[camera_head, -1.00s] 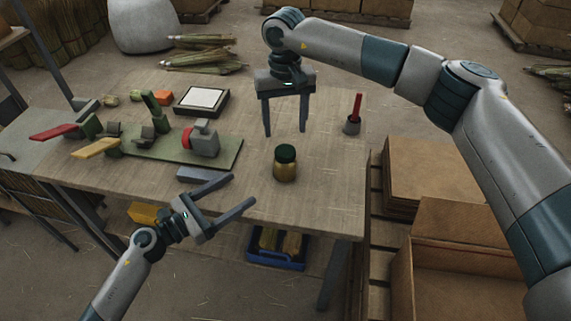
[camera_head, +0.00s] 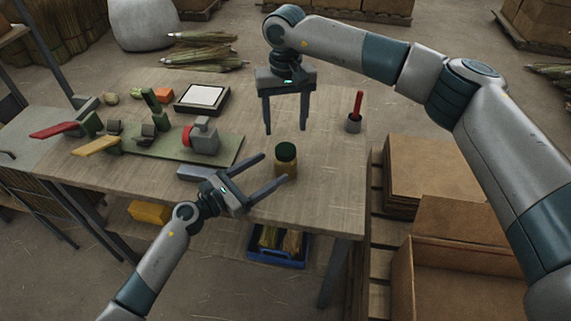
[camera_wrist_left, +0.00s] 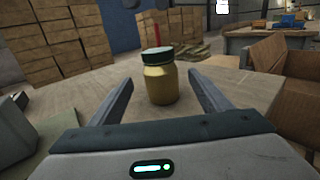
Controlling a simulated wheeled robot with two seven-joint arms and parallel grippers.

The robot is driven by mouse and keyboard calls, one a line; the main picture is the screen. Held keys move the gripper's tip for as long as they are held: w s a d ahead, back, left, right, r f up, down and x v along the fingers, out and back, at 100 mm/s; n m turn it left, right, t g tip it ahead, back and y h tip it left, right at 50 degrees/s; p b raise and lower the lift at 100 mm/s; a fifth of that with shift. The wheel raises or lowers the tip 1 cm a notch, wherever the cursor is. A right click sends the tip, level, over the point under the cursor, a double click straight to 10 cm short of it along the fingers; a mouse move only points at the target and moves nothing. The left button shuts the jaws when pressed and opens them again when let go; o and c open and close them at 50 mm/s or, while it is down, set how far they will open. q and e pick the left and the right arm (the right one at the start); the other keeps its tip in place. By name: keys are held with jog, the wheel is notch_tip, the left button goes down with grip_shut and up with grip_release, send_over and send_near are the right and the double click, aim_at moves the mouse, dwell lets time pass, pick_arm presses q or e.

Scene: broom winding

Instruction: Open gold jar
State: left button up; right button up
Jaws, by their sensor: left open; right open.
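The gold jar (camera_head: 286,168) stands upright on the wooden table (camera_head: 325,195), with its dark green lid (camera_head: 286,151) on. My left gripper (camera_head: 275,169) is open and its two fingers point toward the jar from the lower left. In the left wrist view the jar (camera_wrist_left: 160,84) stands just ahead, between the lines of the open fingers (camera_wrist_left: 160,84), and its lid (camera_wrist_left: 157,55) is level on top. The fingers appear apart from the jar. My right gripper (camera_head: 286,131) is open and empty, pointing down above the table behind the jar.
A green board (camera_head: 225,152) with a clamp-like device lies left. A grey block (camera_head: 200,173) sits near my left gripper. Cardboard boxes (camera_head: 430,170) are beyond the table's right edge.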

aim_at(277, 164)
pick_arm(q)
jog(key=shift+x, duration=3.5)
jog(key=shift+c, duration=0.4)
